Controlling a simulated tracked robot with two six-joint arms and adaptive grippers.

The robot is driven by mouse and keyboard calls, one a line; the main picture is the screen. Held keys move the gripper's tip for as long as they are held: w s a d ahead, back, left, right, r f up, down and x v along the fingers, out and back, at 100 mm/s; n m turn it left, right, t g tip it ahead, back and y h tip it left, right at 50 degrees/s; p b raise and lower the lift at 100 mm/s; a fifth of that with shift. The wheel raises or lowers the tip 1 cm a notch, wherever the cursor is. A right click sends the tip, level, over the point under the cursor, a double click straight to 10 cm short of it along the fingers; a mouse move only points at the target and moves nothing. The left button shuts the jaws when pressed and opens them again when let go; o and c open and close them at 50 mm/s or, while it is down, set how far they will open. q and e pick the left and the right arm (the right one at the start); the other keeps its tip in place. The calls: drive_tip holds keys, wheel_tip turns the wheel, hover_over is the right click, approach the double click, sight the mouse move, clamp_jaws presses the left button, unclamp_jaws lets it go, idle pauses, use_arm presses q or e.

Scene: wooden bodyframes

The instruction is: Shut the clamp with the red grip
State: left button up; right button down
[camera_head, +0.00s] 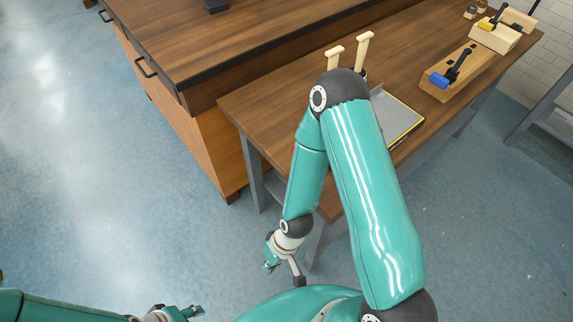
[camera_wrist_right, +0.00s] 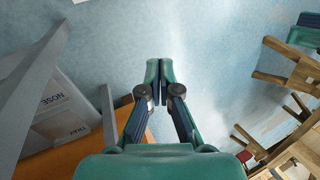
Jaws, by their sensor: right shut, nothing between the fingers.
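No clamp with a red grip shows clearly in the head view. A clamp with a blue grip (camera_head: 440,80) stands on a wooden block on the bench, and a clamp with a yellow grip (camera_head: 486,24) stands behind it at the upper right. In the right wrist view a small red spot (camera_wrist_right: 243,156) shows among wooden parts at the lower right; I cannot tell what it is. My right gripper (camera_head: 271,264) hangs low before the bench, apart from the clamps; in its wrist view its fingers (camera_wrist_right: 160,75) are together and empty. My left gripper (camera_head: 193,311) is at the bottom left, small and partly cut off.
The wooden bench (camera_head: 265,107) carries two wooden-handled tools (camera_head: 363,50) and a grey tray (camera_head: 398,118), partly behind my right arm. A larger wooden worktable (camera_head: 200,50) stands at the upper left. The blue floor (camera_head: 110,190) at left is clear.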

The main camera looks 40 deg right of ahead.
drive_tip(key=w+d+r+n+h+b, duration=0.2)
drive_tip(key=w+d+r+n+h, duration=0.15)
drive_tip(key=r+n+h, duration=0.35)
drive_tip(key=w+d+r+n+h+b, duration=0.1)
drive_tip(key=w+d+r+n+h, duration=0.1)
drive_tip(key=w+r+n+h, duration=0.45)
drive_tip(key=w+d+r+n+h+b, duration=0.25)
drive_tip(key=r+n, duration=0.35)
drive_tip(key=r, duration=0.4)
drive_tip(key=shift+t+h, duration=0.3)
drive_tip(key=shift+h, duration=0.1)
drive_tip(key=x, duration=0.6)
drive_tip(key=p+x, duration=0.1)
drive_tip(key=x, duration=0.2)
drive_tip(key=shift+w+d+f, duration=0.1)
drive_tip(key=shift+w+f, duration=0.2)
drive_tip(key=shift+w, duration=0.1)
